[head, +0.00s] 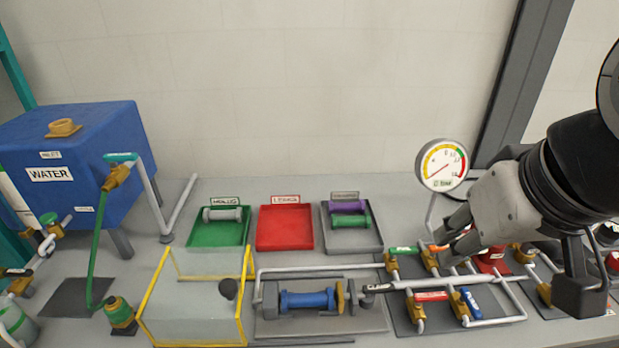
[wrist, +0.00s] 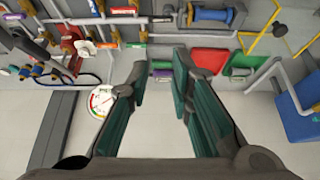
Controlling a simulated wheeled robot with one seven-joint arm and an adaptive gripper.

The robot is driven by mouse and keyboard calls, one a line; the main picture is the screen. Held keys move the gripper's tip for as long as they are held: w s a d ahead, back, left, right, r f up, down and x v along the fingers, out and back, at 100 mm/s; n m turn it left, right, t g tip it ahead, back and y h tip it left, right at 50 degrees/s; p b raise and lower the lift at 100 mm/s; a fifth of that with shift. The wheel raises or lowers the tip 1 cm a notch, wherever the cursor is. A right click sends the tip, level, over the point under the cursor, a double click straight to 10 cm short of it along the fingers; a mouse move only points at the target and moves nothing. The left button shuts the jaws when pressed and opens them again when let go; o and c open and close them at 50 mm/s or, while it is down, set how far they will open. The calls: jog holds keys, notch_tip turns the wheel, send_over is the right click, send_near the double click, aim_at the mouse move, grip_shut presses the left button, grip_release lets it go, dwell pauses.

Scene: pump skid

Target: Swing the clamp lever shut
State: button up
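A blue cylinder with a brass flange (head: 308,299) lies in a grey fixture at the front centre; it also shows in the wrist view (wrist: 210,14). A dark round knob (head: 228,289) stands left of the cylinder, by the yellow frame, and shows in the wrist view (wrist: 280,30). It looks like the end of the clamp lever, but its arm and pivot are not clear. My gripper (head: 447,241) is to the right, above the valve pipes and apart from the knob. In the wrist view its two fingers (wrist: 160,75) are spread with nothing between them.
A yellow-edged frame (head: 246,310) stands around the knob area. Green (head: 219,238), red (head: 285,233) and grey (head: 352,246) trays lie behind. A gauge (head: 442,165) stands beside my gripper. Pipes and coloured valve handles (head: 432,296) crowd the right. A blue water tank (head: 85,160) is left.

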jog(key=w+g, duration=0.1)
jog(key=w, duration=0.2)
jog(key=w+f+b, duration=0.1)
jog(key=w, duration=0.2)
jog(key=w+f+g, duration=0.1)
jog(key=w, duration=0.2)
jog(key=shift+w+d+f+g, duration=0.1)
jog(key=shift+w+d+g, duration=0.05)
jog(key=shift+w+g, duration=0.2)
grip_shut()
jog(key=g+b, duration=0.2)
send_over(378, 291)
jog(key=d, duration=0.1)
notch_tip(378, 291, down, 4)
jog(key=w+f+g, duration=0.2)
jog(key=w+f, duration=0.4)
jog(key=f, duration=0.2)
jog(key=w+d+f+g+b, duration=0.1)
jog(key=w+f, duration=0.4)
jog(key=f, duration=0.4)
jog(key=shift+w+f+g, duration=0.25)
jog(key=shift+w+g, duration=0.1)
jog(key=shift+f, duration=0.1)
jog(key=p+x, duration=0.1)
jog(key=x, duration=0.8)
jog(key=shift+s+f, duration=0.2)
jog(key=shift+f, duration=0.05)
jog(key=shift+s+f+p, duration=0.15)
jog(key=shift+s+p, duration=0.85)
jog(key=shift+s, duration=0.95)
